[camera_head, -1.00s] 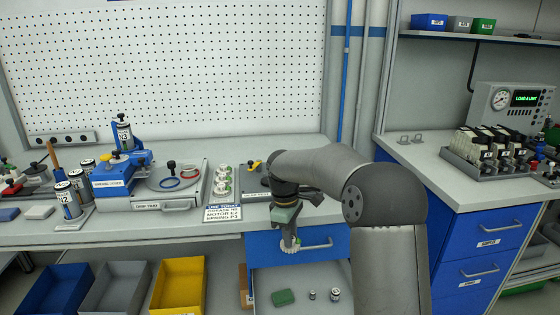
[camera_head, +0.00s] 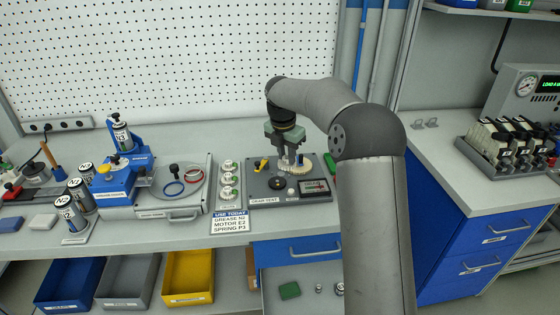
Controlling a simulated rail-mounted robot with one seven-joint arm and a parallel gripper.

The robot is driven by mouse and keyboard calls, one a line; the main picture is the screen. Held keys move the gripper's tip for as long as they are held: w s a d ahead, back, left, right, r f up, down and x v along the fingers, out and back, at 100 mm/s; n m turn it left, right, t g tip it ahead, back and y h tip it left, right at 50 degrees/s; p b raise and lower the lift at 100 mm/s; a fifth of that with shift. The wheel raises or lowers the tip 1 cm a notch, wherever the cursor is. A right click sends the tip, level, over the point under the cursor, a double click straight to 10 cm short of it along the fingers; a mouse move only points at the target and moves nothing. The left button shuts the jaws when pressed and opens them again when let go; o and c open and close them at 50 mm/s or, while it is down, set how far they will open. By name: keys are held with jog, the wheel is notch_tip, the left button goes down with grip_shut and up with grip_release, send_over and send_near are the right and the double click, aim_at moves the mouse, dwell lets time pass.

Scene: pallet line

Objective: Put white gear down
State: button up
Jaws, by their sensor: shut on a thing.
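My gripper (camera_head: 286,156) points down over the dark grey test plate (camera_head: 254,190) on the bench. It is shut on the white gear (camera_head: 283,168), which shows as a small pale toothed piece under the fingers. The gripper partly hides the gear. A cream-coloured round piece (camera_head: 305,168) is close beside it on the right, at the back of the plate. Whether the white gear touches the plate or that piece, I cannot tell.
The plate also carries a yellow-handled part (camera_head: 262,165) at left and a small display (camera_head: 314,186) at right. A strip of several pale round parts (camera_head: 228,180) stands to the left. Below is an open drawer with a green block (camera_head: 289,290).

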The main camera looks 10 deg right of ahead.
jog(key=w+f+p, duration=0.1)
jog(key=w+f, duration=0.1)
jog(key=w, duration=0.1)
jog(key=w+f+p, duration=0.1)
jog(key=w+f, duration=0.2)
jog(key=w+f+p, duration=0.1)
jog(key=w+f, duration=0.2)
jog(key=w, duration=0.1)
jog(key=shift+p, duration=0.35)
jog(key=shift+w+f, duration=0.2)
jog(key=shift+f, duration=0.05)
jog(key=shift+f+p, duration=0.35)
jog(key=shift+f, duration=1.1)
jog(key=shift+f, duration=0.1)
